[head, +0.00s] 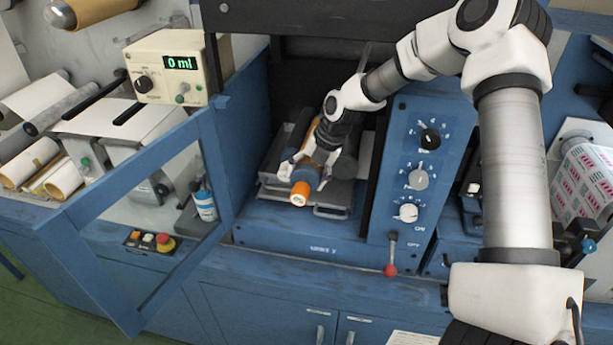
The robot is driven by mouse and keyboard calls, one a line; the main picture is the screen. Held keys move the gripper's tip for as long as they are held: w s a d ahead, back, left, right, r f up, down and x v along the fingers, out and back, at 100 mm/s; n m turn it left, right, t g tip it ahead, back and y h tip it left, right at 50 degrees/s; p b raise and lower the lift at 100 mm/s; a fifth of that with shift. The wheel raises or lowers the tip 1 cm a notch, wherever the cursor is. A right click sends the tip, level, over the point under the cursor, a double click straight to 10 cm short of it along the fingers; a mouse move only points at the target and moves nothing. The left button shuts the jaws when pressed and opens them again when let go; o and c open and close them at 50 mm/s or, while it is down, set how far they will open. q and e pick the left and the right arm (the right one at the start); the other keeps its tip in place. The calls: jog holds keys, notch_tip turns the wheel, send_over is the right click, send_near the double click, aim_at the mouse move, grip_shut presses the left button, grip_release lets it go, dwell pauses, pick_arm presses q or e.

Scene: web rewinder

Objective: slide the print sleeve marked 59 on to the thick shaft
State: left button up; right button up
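A print sleeve (302,188), a roll with orange ends and a blue-grey middle band, lies in the open bay of the blue machine with its near end toward me. Its pale end face carries a small mark too small to read. My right gripper (308,172) comes down over the sleeve from above, with white fingers on either side of its middle. It looks closed on the sleeve, which is partly hidden by the gripper. I cannot make out the thick shaft; the back of the bay is dark and partly covered by my arm. My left gripper is not in view.
A grey metal slide plate (334,210) lies under the sleeve. The blue framed door (215,165) stands open at the left. A knob panel (418,180) with a red-tipped lever (390,270) borders the bay on the right. A bottle (205,205) stands behind the door.

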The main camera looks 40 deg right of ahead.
jog(key=shift+o, duration=1.4)
jog(key=shift+r, duration=0.1)
jog(key=v, duration=0.7)
jog(key=shift+s+d+r, duration=0.1)
jog(key=shift+s+r, duration=0.1)
jog(key=shift+w, duration=0.1)
jog(key=shift+f, duration=0.1)
